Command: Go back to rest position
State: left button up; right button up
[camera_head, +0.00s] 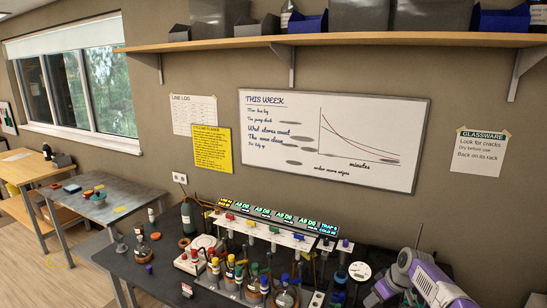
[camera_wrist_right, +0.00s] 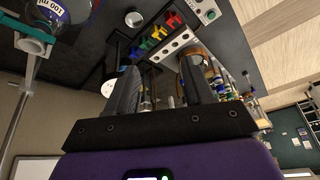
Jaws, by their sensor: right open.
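My right arm (camera_head: 425,282), purple and grey, comes in at the lower right of the head view, over the right part of the dark bench (camera_head: 145,270). My right gripper (camera_wrist_right: 158,88) shows in the right wrist view with its two dark fingers apart. I see nothing held between them; bench equipment shows beyond the gap. My left arm and gripper are in neither view.
A manifold with coloured valves (camera_head: 270,232) and several small flasks and bottles stands mid-bench, left of my right arm. A round white gauge (camera_head: 359,271) is close to the arm. A shelf (camera_head: 340,40) runs above. A grey side table (camera_head: 100,195) stands at left.

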jog(key=w+a+f+m, duration=0.15)
jog(key=a+f, duration=0.25)
jog(key=f, duration=0.5)
jog(key=s+a+f+m+g+y, duration=0.1)
jog(key=s+a+f+m+g, duration=0.1)
jog(key=s+a+f, duration=0.95)
jog(key=s+a+f+m, duration=0.2)
jog(key=s+f, duration=0.1)
jog(key=s, duration=0.5)
jog(key=s+a+f+m+g, duration=0.1)
jog(key=s+a+f+m, duration=0.15)
jog(key=s, duration=0.55)
jog(key=s+a+f+m, duration=0.15)
jog(key=s+f, duration=0.25)
jog(key=s, duration=0.4)
pick_arm(q)
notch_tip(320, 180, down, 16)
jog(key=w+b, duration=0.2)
jog(key=b, duration=1.3)
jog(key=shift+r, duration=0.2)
pick_arm(e)
notch_tip(320, 180, down, 14)
jog(key=shift+w+n+y, duration=0.3)
jog(key=shift+w+n, duration=0.1)
jog(key=shift+n, duration=0.05)
jog(key=shift+f, duration=0.1)
